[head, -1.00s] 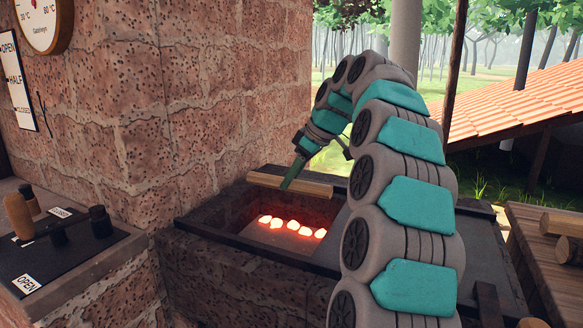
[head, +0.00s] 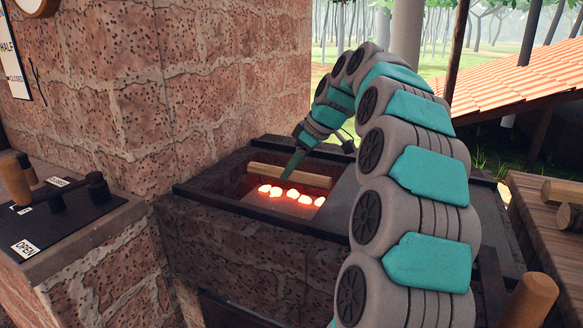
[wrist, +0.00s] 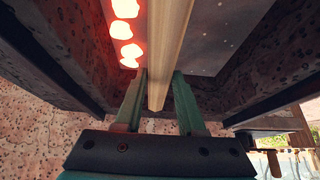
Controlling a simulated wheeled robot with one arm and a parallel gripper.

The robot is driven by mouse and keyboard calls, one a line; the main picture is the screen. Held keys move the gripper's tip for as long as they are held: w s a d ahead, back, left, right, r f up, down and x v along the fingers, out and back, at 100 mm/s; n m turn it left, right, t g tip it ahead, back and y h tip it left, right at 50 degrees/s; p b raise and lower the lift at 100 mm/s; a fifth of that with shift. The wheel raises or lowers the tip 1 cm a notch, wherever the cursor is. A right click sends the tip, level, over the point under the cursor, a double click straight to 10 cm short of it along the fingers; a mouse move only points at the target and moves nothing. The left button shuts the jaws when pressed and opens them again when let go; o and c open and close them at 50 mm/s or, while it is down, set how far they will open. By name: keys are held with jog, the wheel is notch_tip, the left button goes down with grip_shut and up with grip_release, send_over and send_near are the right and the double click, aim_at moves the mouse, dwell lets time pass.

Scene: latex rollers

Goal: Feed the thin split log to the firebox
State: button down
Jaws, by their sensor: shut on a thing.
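The thin split log (head: 314,179), pale and long, lies level inside the mouth of the firebox (head: 243,208), just above and behind a row of glowing coals (head: 292,196). Whether the log touches the firebox floor or wall cannot be told.
A brick wall (head: 220,90) rises behind and left of the firebox. A black lever panel (head: 75,215) stands at the left. A flat cover (head: 345,200) adjoins the opening on the right. A wooden table (head: 530,215) with other logs (head: 562,192) is at the far right.

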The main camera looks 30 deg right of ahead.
jog(key=shift+c, duration=2.1)
grip_release()
jog(key=v, duration=0.6)
jog(key=shift+d+r, duration=0.15)
jog(key=shift+r, duration=0.15)
jog(key=shift+s+d+r, duration=0.15)
jog(key=shift+s+r, duration=0.2)
jog(key=shift+r, duration=0.1)
